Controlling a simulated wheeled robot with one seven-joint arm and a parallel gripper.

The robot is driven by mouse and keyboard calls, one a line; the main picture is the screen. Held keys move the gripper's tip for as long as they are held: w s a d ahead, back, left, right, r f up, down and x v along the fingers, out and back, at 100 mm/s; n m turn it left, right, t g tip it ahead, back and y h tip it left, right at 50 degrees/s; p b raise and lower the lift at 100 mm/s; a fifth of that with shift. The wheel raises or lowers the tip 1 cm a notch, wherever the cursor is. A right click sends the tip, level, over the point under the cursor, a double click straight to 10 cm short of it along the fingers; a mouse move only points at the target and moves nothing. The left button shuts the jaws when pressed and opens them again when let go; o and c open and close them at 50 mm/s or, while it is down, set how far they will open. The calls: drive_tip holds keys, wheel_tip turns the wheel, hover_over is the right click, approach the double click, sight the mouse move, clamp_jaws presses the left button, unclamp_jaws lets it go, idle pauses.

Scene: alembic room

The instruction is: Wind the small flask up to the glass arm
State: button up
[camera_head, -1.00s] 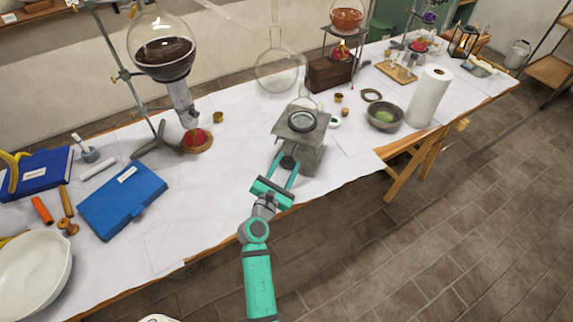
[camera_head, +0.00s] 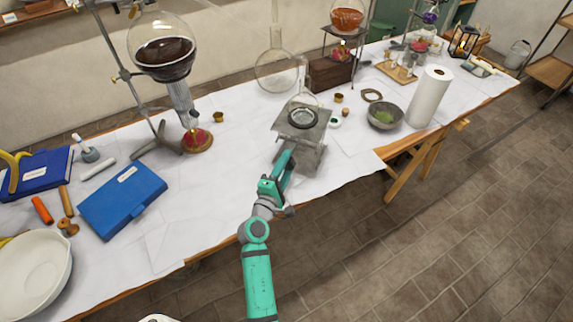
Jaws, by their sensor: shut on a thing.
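The small flask (camera_head: 302,103) is clear glass and sits upright in a dark ring on the top plate of a grey metal jack stand (camera_head: 318,131). My gripper (camera_head: 286,160) is at the near front side of the jack, below its plate. It is shut on the jack's knob, which the fingers hide in this view. The glass arm (camera_head: 235,15) is a thin clear tube slanting down to the right from the top edge. Its lower end is hard to tell against the wall and a larger clear round flask (camera_head: 277,72).
A big flask of dark liquid (camera_head: 163,58) stands left over a red burner (camera_head: 196,139). A stone bowl (camera_head: 384,116) and paper roll (camera_head: 430,97) stand right of the jack. A blue case (camera_head: 122,201) lies left. White covering is clear between case and jack.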

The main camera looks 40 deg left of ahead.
drive_tip(key=m, duration=0.4)
drive_tip(key=shift+m, duration=0.3)
drive_tip(key=m, duration=0.3)
drive_tip(key=shift+m, duration=0.4)
drive_tip(key=m, duration=0.3)
drive_tip(key=shift+m, duration=0.3)
drive_tip(key=shift+f+m, duration=0.1)
drive_tip(key=shift+m, duration=1.8)
drive_tip(key=o, duration=1.1)
drive_tip(key=shift+c, duration=0.2)
drive_tip(key=shift+s, duration=0.1)
